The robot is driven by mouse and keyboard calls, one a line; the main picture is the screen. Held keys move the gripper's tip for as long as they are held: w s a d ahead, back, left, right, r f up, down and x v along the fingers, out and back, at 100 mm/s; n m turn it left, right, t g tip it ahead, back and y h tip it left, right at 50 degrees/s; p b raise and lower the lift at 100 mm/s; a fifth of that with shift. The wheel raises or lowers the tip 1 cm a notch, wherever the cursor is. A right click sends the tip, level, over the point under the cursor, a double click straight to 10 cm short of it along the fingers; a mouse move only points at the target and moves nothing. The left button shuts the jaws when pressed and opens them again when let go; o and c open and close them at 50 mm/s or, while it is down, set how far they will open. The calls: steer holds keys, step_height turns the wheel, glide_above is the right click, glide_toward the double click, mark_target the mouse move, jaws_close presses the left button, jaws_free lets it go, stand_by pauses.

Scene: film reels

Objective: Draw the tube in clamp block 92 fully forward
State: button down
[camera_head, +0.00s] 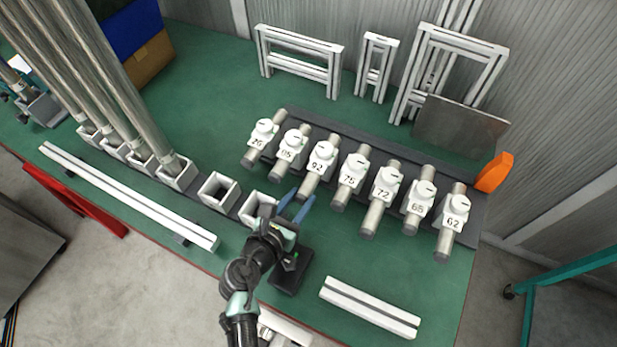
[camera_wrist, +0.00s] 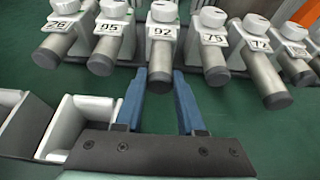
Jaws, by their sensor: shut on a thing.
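Clamp block 92 (camera_head: 321,153) is a white block with a round knob, third from the left in the row. Its grey metal tube (camera_head: 309,184) sticks out toward the front. In the wrist view block 92 (camera_wrist: 161,32) is at the top centre, and its tube (camera_wrist: 160,66) points at the camera with a dark end. My gripper (camera_head: 297,204) has two blue fingers and is at the tube's front end. In the wrist view my gripper (camera_wrist: 160,76) has one finger on each side of the tube, shut on it. The contact faces are hidden.
Square white sockets (camera_head: 219,190) stand at the left, some with tall tubes. White bars (camera_head: 369,307) lie at the front right.

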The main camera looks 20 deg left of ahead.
steer(key=shift+s, duration=0.9)
steer(key=c, duration=0.5)
jaws_free()
steer(key=p+v, duration=0.1)
steer(key=v, duration=1.2)
steer(key=shift+w, duration=0.1)
